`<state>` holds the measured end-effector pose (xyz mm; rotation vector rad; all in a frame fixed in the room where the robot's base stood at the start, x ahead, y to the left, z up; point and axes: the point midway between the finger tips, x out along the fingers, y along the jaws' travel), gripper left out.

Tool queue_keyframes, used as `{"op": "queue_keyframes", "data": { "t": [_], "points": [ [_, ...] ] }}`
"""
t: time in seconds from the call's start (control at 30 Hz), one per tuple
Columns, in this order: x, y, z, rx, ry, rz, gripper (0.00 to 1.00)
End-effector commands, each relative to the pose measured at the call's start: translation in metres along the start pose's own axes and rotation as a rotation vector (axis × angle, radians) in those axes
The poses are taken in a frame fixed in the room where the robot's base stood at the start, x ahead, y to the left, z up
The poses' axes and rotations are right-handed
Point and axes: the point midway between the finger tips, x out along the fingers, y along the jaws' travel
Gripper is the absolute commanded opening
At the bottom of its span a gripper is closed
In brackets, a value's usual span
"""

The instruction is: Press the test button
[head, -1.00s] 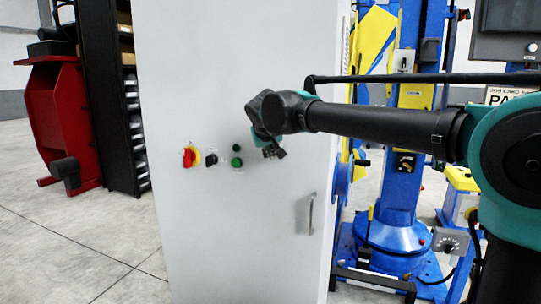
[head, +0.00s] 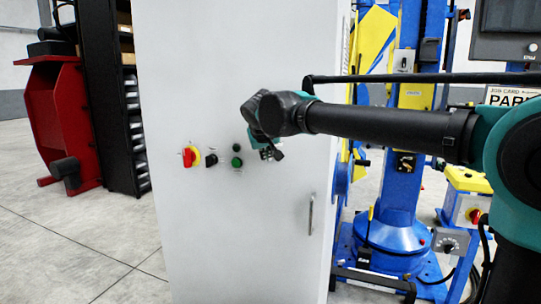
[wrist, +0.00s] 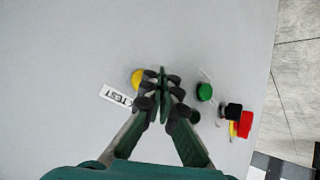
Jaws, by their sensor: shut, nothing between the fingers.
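A yellow round button (wrist: 137,77) shows in the wrist view beside a white label reading TEST (wrist: 116,95). It is on the pale grey cabinet front (head: 240,230). My gripper (wrist: 162,76) is shut and empty, its fingertips just right of the yellow button in that view and partly covering its edge. I cannot tell whether they touch it or the panel. In the head view my gripper (head: 270,154) is in front of the cabinet, right of the green buttons, and the yellow button is hidden there.
Left of my gripper in the head view are a green button (head: 237,162), a black switch (head: 211,159) and a red rotary handle (head: 187,158) on yellow. A door handle (head: 311,213) is lower right. The blue positioner (head: 398,190) stands to the right.

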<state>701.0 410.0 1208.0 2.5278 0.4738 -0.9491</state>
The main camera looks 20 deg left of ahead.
Motion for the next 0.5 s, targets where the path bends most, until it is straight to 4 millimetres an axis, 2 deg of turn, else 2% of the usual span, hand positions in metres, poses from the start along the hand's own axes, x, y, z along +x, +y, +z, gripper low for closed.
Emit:
{"op": "queue_keyframes", "data": {
  "t": [0.5],
  "points": [
    [-0.031, -0.023, 0.022, -0.001, 0.001, -0.001, 0.0]
  ]
}}
